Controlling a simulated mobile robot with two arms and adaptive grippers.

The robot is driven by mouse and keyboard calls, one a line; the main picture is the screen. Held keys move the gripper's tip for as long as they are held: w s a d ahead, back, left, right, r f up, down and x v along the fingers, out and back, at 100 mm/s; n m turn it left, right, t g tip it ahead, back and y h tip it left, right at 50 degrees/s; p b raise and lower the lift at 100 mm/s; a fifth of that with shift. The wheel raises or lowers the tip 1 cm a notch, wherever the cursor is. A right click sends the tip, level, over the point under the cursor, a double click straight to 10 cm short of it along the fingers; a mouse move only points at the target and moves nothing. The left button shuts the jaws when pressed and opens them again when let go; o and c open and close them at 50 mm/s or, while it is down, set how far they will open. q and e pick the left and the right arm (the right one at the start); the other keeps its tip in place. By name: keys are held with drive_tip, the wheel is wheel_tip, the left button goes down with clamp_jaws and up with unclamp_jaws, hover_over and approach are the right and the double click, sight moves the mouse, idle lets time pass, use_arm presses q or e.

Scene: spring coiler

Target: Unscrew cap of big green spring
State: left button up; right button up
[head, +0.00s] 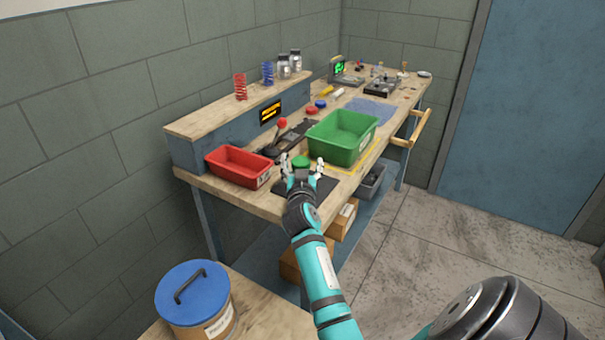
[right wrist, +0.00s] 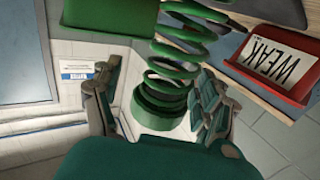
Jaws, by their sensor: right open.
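The big green spring (right wrist: 180,50) shows in the right wrist view, its coils running up out of the top of the picture. A round green cap (right wrist: 160,106) sits at its near end; in the head view a small round green top (head: 301,161) shows between my fingers. My right gripper (head: 303,163) is open at the bench's front edge. In the right wrist view its fingers (right wrist: 155,95) stand on both sides of the cap. Whether the right-hand finger touches the cap or coils, I cannot tell. My left gripper is not in view.
A red bin (head: 239,165), labelled WEAK in the right wrist view (right wrist: 240,60), stands left of my gripper. A green bin (head: 342,134) stands close on the right. A red-knobbed lever (head: 282,124) is behind. A blue-lidded tub (head: 192,288) stands at the lower left.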

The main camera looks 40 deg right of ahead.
drive_tip(key=shift+s+a+r, duration=0.3)
drive_tip(key=shift+a+r, duration=0.05)
drive_tip(key=shift+a, duration=0.15)
drive_tip(key=shift+c, duration=0.4)
drive_tip(key=c, duration=0.7)
drive_tip(key=shift+f, duration=0.1)
drive_tip(key=shift+c, duration=3.9)
drive_tip(key=shift+r, duration=0.45)
clamp_jaws()
wheel_tip(320, 180, up, 3)
drive_tip(key=shift+r, duration=0.15)
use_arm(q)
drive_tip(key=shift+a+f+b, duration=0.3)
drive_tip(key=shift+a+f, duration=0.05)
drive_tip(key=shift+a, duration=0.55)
use_arm(e)
drive_tip(key=s+a+r, duration=0.1)
drive_tip(key=s, duration=1.5)
drive_tip(key=shift+a, duration=0.4)
